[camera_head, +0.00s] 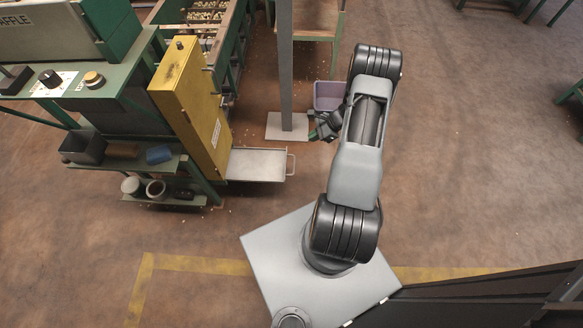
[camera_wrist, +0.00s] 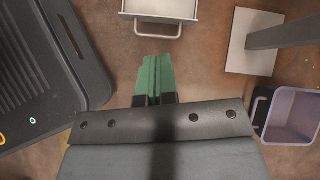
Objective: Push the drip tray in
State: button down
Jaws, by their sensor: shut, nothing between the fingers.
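The drip tray (camera_head: 258,164) is a shallow, light grey metal tray with a bar handle at its right end. In the head view it sticks out to the right from under the yellow cabinet (camera_head: 190,105). In the wrist view the tray (camera_wrist: 160,6) shows at the top edge, its handle (camera_wrist: 152,27) toward me; most of the tray is cut off. My gripper (camera_wrist: 154,58) has green fingers, shut and empty, pointing at the handle with a gap of floor between. In the head view my gripper (camera_head: 314,135) is small and partly hidden by my arm, right of and beyond the tray handle.
A grey post on a square base plate (camera_head: 274,126) stands just beyond the tray. A purple bin (camera_head: 328,95) is on the floor near my gripper. A green bench (camera_head: 130,75) with shelves stands left of the cabinet. Open floor lies to the right and in front of the tray.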

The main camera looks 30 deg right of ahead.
aim_at(294, 164)
notch_tip(294, 164, down, 10)
jog(key=s+d+m+t+b, duration=0.1)
jog(key=s+m+b, duration=0.1)
jog(key=m, duration=0.1)
jog(key=b+x, duration=0.3)
jog(key=x, duration=0.7)
jog(key=shift+s+d+f, duration=0.1)
jog(key=shift+d, duration=0.1)
jog(key=shift+w+a+r+b, duration=0.15)
jog(key=shift+w+a, duration=0.2)
jog(key=shift+a, duration=0.2)
jog(key=shift+w+a+b, duration=0.15)
jog(key=shift+w+a, duration=0.15)
jog(key=shift+a, duration=0.3)
jog(key=shift+w+a+r+b, duration=0.15)
jog(key=shift+w+a, duration=0.2)
jog(key=shift+a, duration=0.2)
jog(key=shift+a+f, duration=0.1)
jog(key=shift+f, duration=0.05)
